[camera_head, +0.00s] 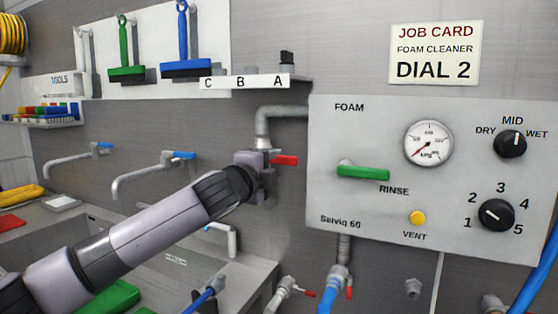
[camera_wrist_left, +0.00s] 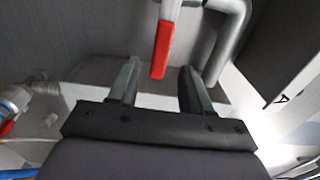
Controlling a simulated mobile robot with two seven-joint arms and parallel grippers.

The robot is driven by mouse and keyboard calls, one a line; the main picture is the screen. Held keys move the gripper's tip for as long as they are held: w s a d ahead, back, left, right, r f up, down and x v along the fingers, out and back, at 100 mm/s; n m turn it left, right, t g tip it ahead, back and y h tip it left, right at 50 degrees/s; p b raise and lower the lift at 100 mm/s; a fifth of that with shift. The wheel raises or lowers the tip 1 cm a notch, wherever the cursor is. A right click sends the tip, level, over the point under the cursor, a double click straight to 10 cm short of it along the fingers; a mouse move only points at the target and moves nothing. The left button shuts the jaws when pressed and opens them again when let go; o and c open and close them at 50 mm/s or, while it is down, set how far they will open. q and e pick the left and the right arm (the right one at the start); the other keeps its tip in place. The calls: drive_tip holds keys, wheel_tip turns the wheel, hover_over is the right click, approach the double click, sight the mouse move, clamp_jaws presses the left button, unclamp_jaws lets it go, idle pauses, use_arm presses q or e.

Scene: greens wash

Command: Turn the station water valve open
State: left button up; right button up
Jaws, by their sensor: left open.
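The water valve's red lever (camera_head: 286,160) sticks out to the right from a grey pipe (camera_head: 262,122) left of the foam panel. It lies crosswise to the vertical run of pipe. In the left wrist view the red lever (camera_wrist_left: 164,46) points down towards the gap between my fingers. My left gripper (camera_head: 262,172) is at the valve in the head view, partly covering its body. In the wrist view the left gripper (camera_wrist_left: 160,82) is open, with one finger on each side of the lever's end and visible gaps. My right gripper is not in view.
The Selviq 60 panel (camera_head: 340,214) stands close on the right, with a green rinse handle (camera_head: 363,173), gauge (camera_head: 428,143) and dials. A lettered shelf (camera_head: 246,83) is above. A sink (camera_head: 180,255) and wall taps lie left. A blue hose (camera_head: 331,290) hangs below.

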sight(282, 161)
use_arm(q)
drive_tip(key=shift+p+x, duration=0.55)
drive_tip(key=shift+x, duration=1.35)
clamp_jaws()
